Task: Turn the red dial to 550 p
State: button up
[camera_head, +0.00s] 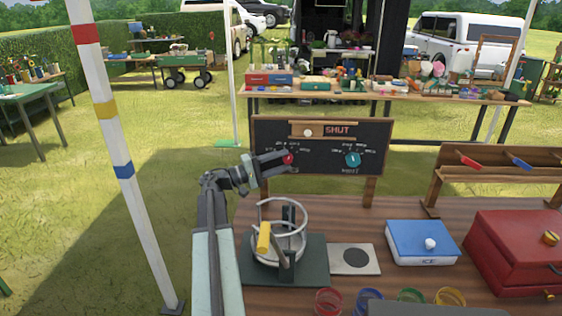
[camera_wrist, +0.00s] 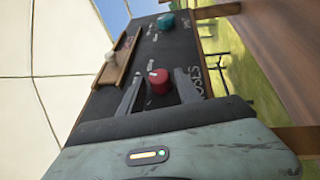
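The red dial (camera_head: 288,158) is a small round knob on the left half of a dark upright board (camera_head: 320,165). Its printed scale is mostly hidden by my gripper (camera_head: 280,160) in the head view, and its setting cannot be read. In the wrist view, which is turned sideways, the red dial (camera_wrist: 158,82) lies between the two dark fingers of my gripper (camera_wrist: 165,78). The fingers stand apart, one on each side of the dial, with small gaps showing. Nothing is held.
A teal dial (camera_head: 352,159) sits on the board's right half. Above is a wooden slot with a pale knob (camera_head: 308,132) and a "SHUT" sign (camera_head: 337,130). A wire basket device (camera_head: 280,240), blue box (camera_head: 422,243) and red chest (camera_head: 515,250) stand on the table.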

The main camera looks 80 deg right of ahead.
grip_shut()
jog(key=shift+w+d, duration=0.1)
jog(key=shift+p, duration=0.75)
jog(key=shift+r+t+y, duration=0.15)
jog(key=shift+t+y, duration=0.15)
